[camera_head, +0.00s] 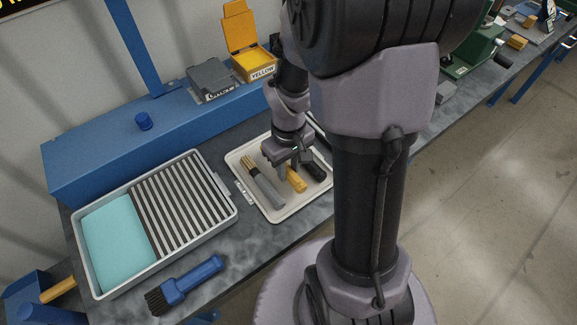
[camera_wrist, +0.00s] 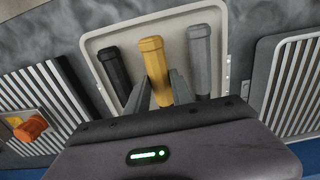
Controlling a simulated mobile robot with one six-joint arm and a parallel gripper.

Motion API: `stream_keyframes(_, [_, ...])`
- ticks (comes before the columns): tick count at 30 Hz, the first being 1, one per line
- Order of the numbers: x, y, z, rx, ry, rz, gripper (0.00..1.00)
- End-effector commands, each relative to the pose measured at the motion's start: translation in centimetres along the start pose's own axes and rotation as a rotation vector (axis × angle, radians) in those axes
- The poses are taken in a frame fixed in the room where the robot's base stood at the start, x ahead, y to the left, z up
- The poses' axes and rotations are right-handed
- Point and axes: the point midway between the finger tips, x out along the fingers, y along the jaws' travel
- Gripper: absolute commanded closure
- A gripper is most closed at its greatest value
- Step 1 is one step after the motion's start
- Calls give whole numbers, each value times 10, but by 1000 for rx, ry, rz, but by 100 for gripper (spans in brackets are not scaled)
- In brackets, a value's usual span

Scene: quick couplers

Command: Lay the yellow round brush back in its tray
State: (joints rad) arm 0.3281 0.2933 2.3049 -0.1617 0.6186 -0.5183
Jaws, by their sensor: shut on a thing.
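The yellow round brush (camera_head: 297,181) shows its yellow handle below my gripper (camera_head: 288,153), over the pale tray (camera_head: 300,207). In the wrist view the yellow handle (camera_wrist: 155,62) stands between the two fingers of my gripper (camera_wrist: 162,92), which is shut on it. Its bristle end is hidden by the gripper. A grey brush (camera_head: 266,187) with tan bristles lies in the tray to its left in the head view. A black-handled brush (camera_head: 313,170) lies to its right. I cannot tell whether the yellow brush touches the tray floor.
A grey bin (camera_head: 235,215) with a teal pad and a slatted rack stands left of the tray. A blue brush (camera_head: 187,281) lies on the bench in front of it. An open yellow box (camera_head: 255,64) and a grey box (camera_head: 211,80) sit on the blue ledge behind.

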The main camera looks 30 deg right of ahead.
Motion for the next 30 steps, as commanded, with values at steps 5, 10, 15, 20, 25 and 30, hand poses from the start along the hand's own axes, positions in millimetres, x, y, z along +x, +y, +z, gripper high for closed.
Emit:
stream_keyframes(5, [5, 0, 0, 0, 0, 0, 100])
stream_keyframes(10, [8, 0, 0, 0, 0, 0, 100])
stream_keyframes(15, [12, 0, 0, 0, 0, 0, 100])
stream_keyframes(20, [12, 0, 0, 0, 0, 0, 53])
stream_keyframes(25, [12, 0, 0, 0, 0, 0, 47])
stream_keyframes(30, [9, 0, 0, 0, 0, 0, 47])
